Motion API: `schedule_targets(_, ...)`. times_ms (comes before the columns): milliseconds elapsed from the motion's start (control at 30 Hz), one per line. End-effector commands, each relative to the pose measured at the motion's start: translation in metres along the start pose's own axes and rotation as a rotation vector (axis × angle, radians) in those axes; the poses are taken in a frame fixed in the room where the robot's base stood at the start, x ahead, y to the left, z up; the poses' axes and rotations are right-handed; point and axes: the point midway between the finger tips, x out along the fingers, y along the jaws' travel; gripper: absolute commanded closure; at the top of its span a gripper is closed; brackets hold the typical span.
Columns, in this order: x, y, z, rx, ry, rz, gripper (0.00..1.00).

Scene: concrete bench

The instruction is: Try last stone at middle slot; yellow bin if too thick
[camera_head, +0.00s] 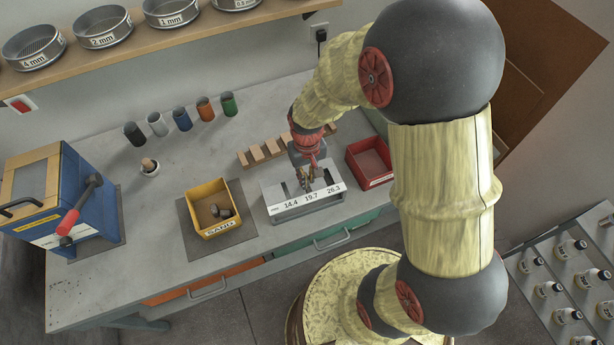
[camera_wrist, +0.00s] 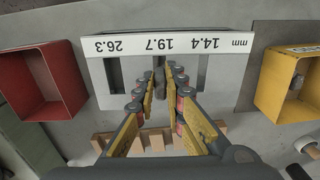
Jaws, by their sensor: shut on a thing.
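The gauge block (camera_head: 305,203) stands at the bench's front edge, with its white label reading 14.4, 19.7 and 26.3; it also shows in the wrist view (camera_wrist: 97,72), label upside down. My gripper (camera_head: 308,182) is above it, pointing down. In the wrist view my gripper (camera_wrist: 157,78) is shut on a dark grey stone (camera_wrist: 160,90), held at the middle slot. I cannot tell how deep the stone sits, as the fingers hide part of it. The yellow bin (camera_head: 207,185), with dark stones in it, stands left of the gauge; the wrist view shows it at right (camera_wrist: 283,80).
A red bin (camera_head: 369,160) stands right of the gauge. A notched wooden rack (camera_head: 262,153) lies behind it. Several coloured cups (camera_head: 182,119) stand at the back.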

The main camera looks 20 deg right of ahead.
Motion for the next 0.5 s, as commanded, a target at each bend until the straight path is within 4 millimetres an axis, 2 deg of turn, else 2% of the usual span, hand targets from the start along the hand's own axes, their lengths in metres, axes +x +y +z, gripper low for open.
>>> schedule_targets(500,0.0059,0.0,-0.0001,0.0,0.0,0.0,1.0)
